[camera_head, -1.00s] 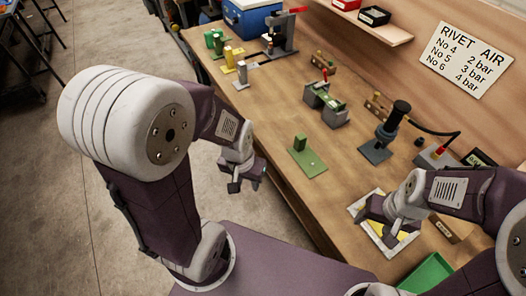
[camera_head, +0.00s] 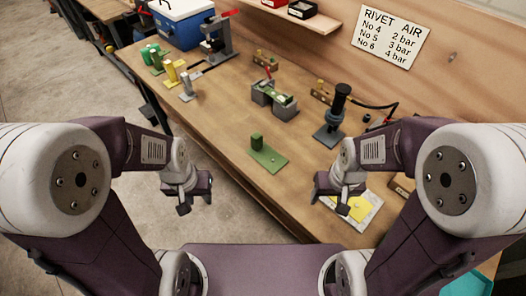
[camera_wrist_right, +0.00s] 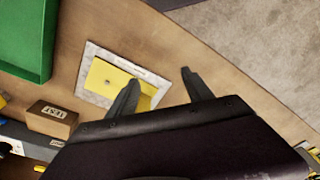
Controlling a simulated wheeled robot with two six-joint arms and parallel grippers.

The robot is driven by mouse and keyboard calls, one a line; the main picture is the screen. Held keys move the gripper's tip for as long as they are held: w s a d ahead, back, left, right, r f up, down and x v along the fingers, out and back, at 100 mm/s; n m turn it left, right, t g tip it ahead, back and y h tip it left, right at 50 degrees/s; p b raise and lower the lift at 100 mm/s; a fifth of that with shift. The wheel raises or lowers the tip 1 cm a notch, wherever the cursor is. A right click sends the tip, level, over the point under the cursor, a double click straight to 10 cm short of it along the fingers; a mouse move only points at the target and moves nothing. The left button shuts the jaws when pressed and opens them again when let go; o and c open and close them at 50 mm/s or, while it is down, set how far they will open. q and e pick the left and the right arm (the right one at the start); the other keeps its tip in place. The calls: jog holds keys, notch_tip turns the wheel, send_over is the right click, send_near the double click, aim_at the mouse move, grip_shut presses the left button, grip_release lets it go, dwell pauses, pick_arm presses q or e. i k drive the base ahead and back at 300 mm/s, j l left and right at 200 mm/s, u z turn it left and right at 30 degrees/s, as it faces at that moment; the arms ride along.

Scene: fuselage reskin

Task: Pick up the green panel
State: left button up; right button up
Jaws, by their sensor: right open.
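A flat green panel (camera_head: 270,160) with an upright green block at its back left end lies on the wooden bench, near its front edge. My right gripper (camera_head: 328,198) is right of and nearer than the flat panel, beside a yellow plate (camera_head: 356,208). In the right wrist view its fingers (camera_wrist_right: 160,88) are spread with nothing held.
The yellow plate lies on a pale mat (camera_head: 368,220). A dark clamp tool (camera_head: 333,120) stands behind it. Green, yellow and grey blocks and a blue cooler (camera_head: 185,22) are at the back left. A green tray (camera_wrist_right: 45,40) is near the right gripper. Bench around the panel is clear.

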aim_at(263, 153)
jog(key=i+j, duration=0.15)
jog(key=j, duration=0.2)
jog(key=i+j+u, duration=0.1)
jog(key=j, duration=0.25)
jog(key=i+j, duration=0.25)
jog(key=j+u, duration=0.05)
jog(key=j, duration=0.05)
